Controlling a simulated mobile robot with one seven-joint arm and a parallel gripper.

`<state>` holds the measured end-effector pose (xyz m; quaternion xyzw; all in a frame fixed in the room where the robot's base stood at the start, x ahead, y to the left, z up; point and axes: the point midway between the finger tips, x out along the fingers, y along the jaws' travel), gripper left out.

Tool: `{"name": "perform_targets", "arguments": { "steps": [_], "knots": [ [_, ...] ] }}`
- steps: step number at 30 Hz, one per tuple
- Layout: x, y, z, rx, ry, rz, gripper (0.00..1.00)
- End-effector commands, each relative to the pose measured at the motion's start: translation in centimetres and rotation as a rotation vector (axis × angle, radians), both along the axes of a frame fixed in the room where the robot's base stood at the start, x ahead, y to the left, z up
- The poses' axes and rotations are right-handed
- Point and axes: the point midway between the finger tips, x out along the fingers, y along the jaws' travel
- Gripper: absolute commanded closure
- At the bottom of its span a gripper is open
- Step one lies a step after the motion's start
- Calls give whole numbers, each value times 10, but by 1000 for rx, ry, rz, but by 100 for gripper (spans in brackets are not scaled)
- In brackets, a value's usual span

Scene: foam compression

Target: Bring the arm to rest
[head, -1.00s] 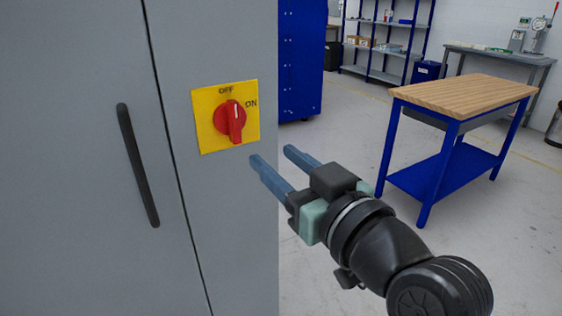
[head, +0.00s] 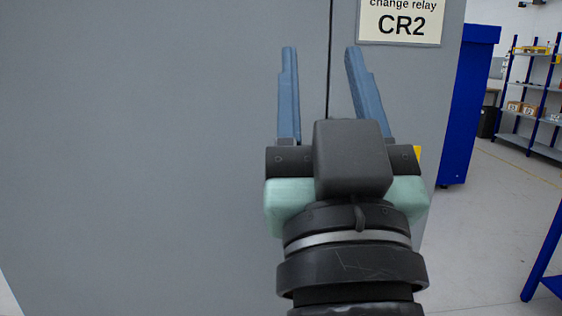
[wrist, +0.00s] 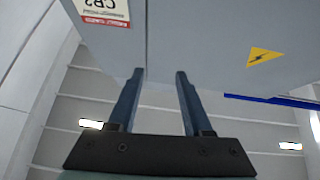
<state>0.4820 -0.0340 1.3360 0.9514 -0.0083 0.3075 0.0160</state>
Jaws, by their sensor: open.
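My gripper (head: 321,50) is raised in front of the grey cabinet (head: 150,150), with its two blue fingers pointing up and apart. Nothing is between them. In the wrist view my gripper (wrist: 160,72) also shows spread, empty fingers, with the cabinet (wrist: 215,35) beyond and ceiling lights below it in the picture. A sliver of the yellow switch plate (head: 417,152) shows at the right of my gripper; the red knob is hidden behind it.
A CR2 label (head: 404,22) is on the cabinet, right of the door seam. A yellow warning triangle (wrist: 264,57) shows in the wrist view. A blue cabinet (head: 465,110), shelving (head: 530,85) and part of a blue workbench frame (head: 545,260) stand right, with open floor between.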

Motion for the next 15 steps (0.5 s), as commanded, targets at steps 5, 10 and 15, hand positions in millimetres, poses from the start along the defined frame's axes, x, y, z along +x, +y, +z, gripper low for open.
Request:
{"name": "perform_targets", "arguments": {
  "steps": [5,10,15],
  "knots": [
    [-46,38,59,25,-202,35,50],
    [-43,36,98,23,-192,29,50],
    [-42,36,144,22,-189,29,50]
  ]
}}
